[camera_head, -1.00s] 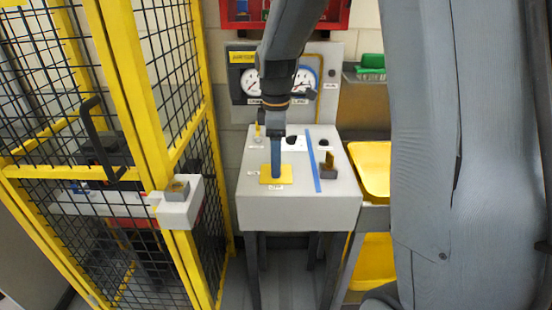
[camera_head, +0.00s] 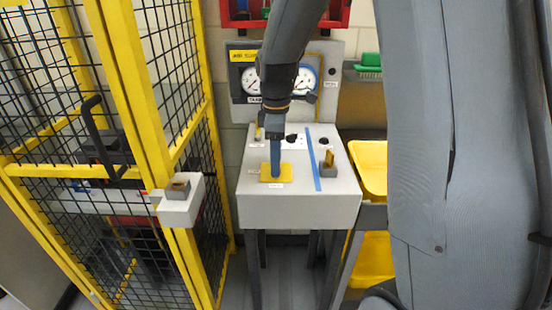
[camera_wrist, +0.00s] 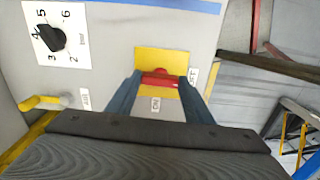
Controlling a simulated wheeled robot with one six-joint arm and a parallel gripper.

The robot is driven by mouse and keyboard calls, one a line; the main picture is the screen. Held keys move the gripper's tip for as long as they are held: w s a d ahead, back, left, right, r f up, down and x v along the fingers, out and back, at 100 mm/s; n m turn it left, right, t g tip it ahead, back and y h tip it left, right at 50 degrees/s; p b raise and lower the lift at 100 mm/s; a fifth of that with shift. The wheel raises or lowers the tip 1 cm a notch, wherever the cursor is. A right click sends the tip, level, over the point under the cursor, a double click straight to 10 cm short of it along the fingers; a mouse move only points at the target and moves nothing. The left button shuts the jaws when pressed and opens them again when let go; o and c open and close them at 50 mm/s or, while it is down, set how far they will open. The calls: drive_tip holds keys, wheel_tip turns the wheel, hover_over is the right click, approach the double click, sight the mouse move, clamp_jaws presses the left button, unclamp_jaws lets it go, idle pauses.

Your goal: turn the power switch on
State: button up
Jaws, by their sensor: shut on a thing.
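The power switch has a yellow plate (camera_wrist: 175,58) with a red handle (camera_wrist: 161,77), seen in the wrist view. My gripper (camera_wrist: 158,81) is shut on the red handle, with a blue finger on each side of it. A white label (camera_wrist: 156,104) lies near the handle between the fingers, and another label stands to the right; one seems to read ON, upside down. In the head view the yellow plate (camera_head: 265,178) is on the sloped grey console (camera_head: 300,208). My gripper (camera_head: 275,174) points down onto it and hides the handle.
A black dial knob (camera_wrist: 50,38) and a yellow lever (camera_wrist: 45,102) are left of the switch in the wrist view. Right of a blue strip (camera_head: 313,160) is a grey block with a yellow piece (camera_head: 328,165). A yellow mesh fence (camera_head: 150,100) stands left; yellow bins (camera_head: 370,170) are right.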

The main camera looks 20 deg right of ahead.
drive_tip(key=m+p, duration=0.2)
drive_tip(key=m, duration=0.2)
drive_tip(key=shift+r+m, duration=0.1)
drive_tip(key=shift+m, duration=0.2)
drive_tip(key=m+p, duration=0.1)
drive_tip(key=m, duration=0.3)
drive_tip(key=m+p, duration=0.1)
drive_tip(key=m, duration=0.4)
drive_tip(key=shift+m+p, duration=0.6)
drive_tip(key=shift+m, duration=1.2)
drive_tip(key=o, duration=1.1)
drive_tip(key=shift+c, duration=0.2)
